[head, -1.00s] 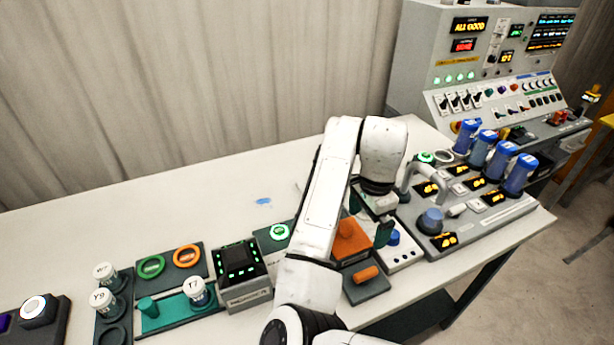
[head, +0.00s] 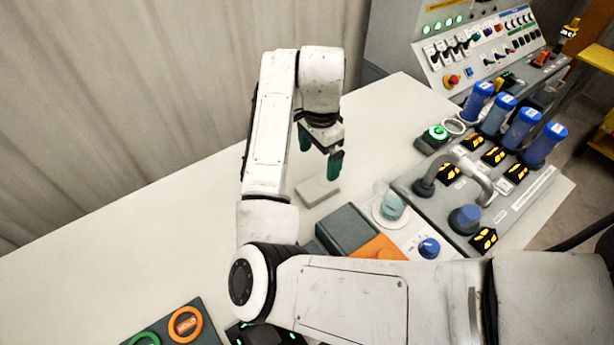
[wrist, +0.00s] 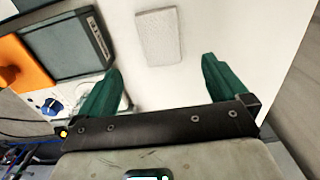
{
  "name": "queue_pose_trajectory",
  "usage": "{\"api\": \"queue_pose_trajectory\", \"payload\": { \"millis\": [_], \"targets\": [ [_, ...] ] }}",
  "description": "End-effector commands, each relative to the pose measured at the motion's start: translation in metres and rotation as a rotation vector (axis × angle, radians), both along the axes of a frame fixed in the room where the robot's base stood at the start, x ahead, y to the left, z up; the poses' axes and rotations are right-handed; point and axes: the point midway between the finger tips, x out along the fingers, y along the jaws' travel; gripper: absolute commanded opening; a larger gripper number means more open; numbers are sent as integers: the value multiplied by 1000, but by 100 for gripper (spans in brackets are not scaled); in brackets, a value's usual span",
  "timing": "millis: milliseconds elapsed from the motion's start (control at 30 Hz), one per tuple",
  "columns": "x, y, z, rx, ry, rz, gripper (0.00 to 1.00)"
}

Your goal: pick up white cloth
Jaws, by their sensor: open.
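The white cloth (head: 318,191) is a small flat pale rectangle lying on the white table. In the wrist view, the cloth (wrist: 158,36) is whole, lying beyond the fingertips and roughly centred between them. My gripper (head: 320,155) points down above the cloth in the head view, with a visible gap beneath it. In the wrist view, my gripper (wrist: 162,68) has its two green fingers spread wide with nothing between them.
Right of the cloth stand a glass beaker (head: 391,206) and a console with a curved grey handle (head: 480,180) and blue cylinders (head: 521,128). A dark box (head: 345,229) and an orange block (head: 378,249) are nearer me. The table (head: 170,235) left of the cloth is clear.

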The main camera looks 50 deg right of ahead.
Motion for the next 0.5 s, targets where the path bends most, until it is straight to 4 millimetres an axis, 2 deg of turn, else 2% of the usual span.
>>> {"api": "queue_pose_trajectory", "payload": {
  "millis": [300,500],
  "targets": [
    [-1,-1,-46,-1,3,1,100],
    [-1,-1,-57,1,3,0,100]
  ]
}}
